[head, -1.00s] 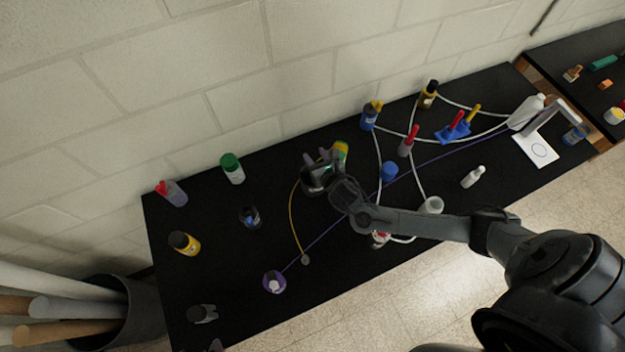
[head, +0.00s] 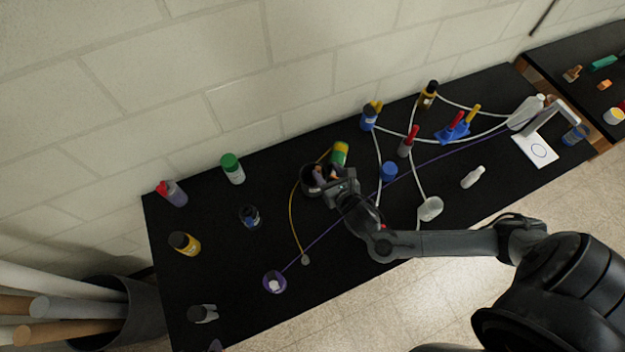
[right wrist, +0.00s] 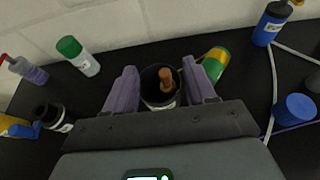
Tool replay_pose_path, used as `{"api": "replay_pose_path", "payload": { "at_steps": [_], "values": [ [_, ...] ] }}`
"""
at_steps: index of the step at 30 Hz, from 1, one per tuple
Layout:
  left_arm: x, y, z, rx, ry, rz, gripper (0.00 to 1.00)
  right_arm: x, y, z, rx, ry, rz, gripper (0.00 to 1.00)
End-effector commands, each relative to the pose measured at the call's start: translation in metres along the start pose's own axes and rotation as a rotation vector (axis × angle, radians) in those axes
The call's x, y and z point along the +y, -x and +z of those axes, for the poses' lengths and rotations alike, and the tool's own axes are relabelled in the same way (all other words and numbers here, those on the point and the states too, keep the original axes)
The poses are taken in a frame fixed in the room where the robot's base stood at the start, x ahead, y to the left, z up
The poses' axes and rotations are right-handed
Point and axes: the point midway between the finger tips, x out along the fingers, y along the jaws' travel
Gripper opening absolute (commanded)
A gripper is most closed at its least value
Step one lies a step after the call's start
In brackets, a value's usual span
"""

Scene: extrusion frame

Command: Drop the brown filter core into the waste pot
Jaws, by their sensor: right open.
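The brown filter core (right wrist: 166,79) shows in the right wrist view, upright with a slight lean, its lower end inside the mouth of the dark round waste pot (right wrist: 150,85). In the head view the pot (head: 309,183) stands near the middle of the black bench, partly hidden by my gripper. My right gripper (right wrist: 160,90) is open, with one purple finger on each side of the core and a gap to both. It also shows over the pot in the head view (head: 323,174). The core's lower end is hidden. My left gripper is not recognisable in view.
A blue cap-like item (head: 389,171) is to the right. A green-capped white bottle (head: 232,168) and a dark jar (head: 250,216) stand to the left. Cords cross the bench.

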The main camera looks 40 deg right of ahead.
Motion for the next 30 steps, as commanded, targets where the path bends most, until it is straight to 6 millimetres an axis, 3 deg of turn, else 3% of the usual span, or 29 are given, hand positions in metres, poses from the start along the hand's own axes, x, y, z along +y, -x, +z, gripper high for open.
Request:
{"api": "replay_pose_path", "payload": {
  "at_steps": [7,23,27,30],
  "values": [
    [0.000,0.001,0.000,0.000,0.001,0.000,0.95,0.000,0.020,0.000,0.000,0.001,-0.001,0.55],
    [0.002,0.004,-0.002,0.001,0.010,0.008,0.95,-0.001,0.024,-0.001,0.006,0.003,-0.001,0.55],
    [0.002,0.018,-0.006,0.000,0.010,0.007,0.95,0.004,0.043,-0.011,0.055,-0.031,-0.007,0.55],
    [0.001,0.033,-0.011,0.000,0.009,0.007,0.95,0.013,0.061,-0.003,0.085,-0.116,-0.020,0.55]
  ]
}}
